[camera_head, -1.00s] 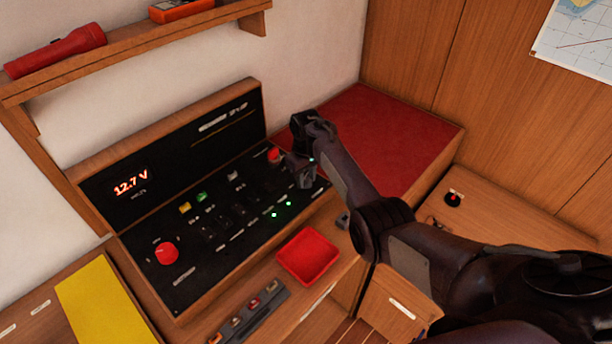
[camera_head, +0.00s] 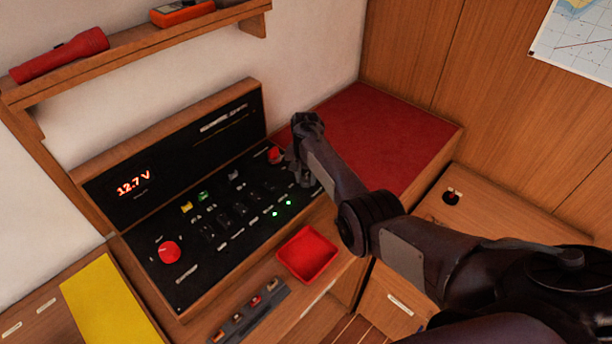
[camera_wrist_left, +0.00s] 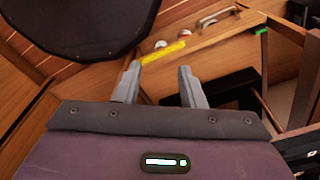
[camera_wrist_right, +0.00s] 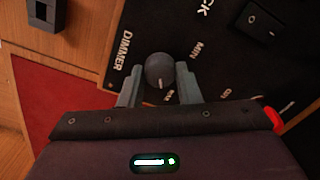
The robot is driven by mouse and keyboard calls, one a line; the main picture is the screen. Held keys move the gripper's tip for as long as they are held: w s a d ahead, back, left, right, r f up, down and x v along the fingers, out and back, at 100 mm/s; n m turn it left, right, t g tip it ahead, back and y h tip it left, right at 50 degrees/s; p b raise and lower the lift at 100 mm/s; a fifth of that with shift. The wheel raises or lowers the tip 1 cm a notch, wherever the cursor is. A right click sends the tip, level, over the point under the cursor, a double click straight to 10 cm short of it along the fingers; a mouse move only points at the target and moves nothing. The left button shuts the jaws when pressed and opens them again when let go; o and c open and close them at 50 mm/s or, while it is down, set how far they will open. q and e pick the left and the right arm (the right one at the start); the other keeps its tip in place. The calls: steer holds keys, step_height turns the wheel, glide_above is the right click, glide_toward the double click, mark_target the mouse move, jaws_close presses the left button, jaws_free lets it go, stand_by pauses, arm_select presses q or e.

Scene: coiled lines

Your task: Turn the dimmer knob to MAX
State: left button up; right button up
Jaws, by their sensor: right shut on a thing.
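The dimmer knob (camera_wrist_right: 160,70) is a round dark grey knob on the black panel, with a pale pointer mark. In the right wrist view it lies between the fingers of my right gripper (camera_wrist_right: 159,88), which is shut on it. The pointer faces down toward a small, partly covered label by the fingers, while MIN reads to the upper right. In the head view my right gripper (camera_head: 301,178) is at the panel's right end and hides the knob. My left gripper (camera_wrist_left: 158,84) has its fingers apart with nothing between them; it is outside the head view.
The black switch panel (camera_head: 190,262) carries a red knob (camera_head: 169,252) at left and another red control (camera_head: 275,155) close to my right gripper. A red tray (camera_head: 307,254) sits in front. A red-topped box (camera_head: 390,140) stands right of the panel.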

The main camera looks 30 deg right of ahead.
mark_target(306, 180)
steer(key=m, duration=0.5)
steer(key=shift+m, duration=0.3)
steer(key=m+b, duration=0.2)
steer(key=m, duration=0.4)
stand_by(0.4)
steer(key=o, duration=1)
step_height(306, 180, up, 8)
steer(key=shift+f+p, duration=0.1)
steer(key=shift+p, duration=0.4)
steer(key=shift+f, duration=0.1)
